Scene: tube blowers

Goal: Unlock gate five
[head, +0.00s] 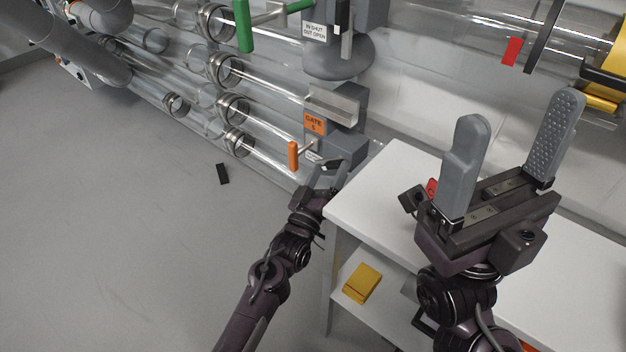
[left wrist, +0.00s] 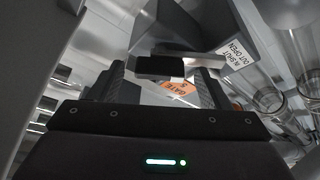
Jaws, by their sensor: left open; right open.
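The gate five unit is a grey block with an orange "GATE 5" label (head: 315,123), which also shows in the left wrist view (left wrist: 178,87). An orange handle (head: 293,155) on a short rod sticks out below the label. A dark block-shaped grip (left wrist: 160,67) on a metal bar stands ahead of my left fingers in the left wrist view. My left gripper (head: 331,173) is open, close under the gate unit; contact cannot be told. My right gripper (head: 520,110) is open and empty, raised above the white table.
The white table (head: 385,180) stands right of the gate, with a yellow item (head: 361,284) on its lower shelf. Clear tubes (head: 190,115) run along the left. A green handle (head: 244,25) is above.

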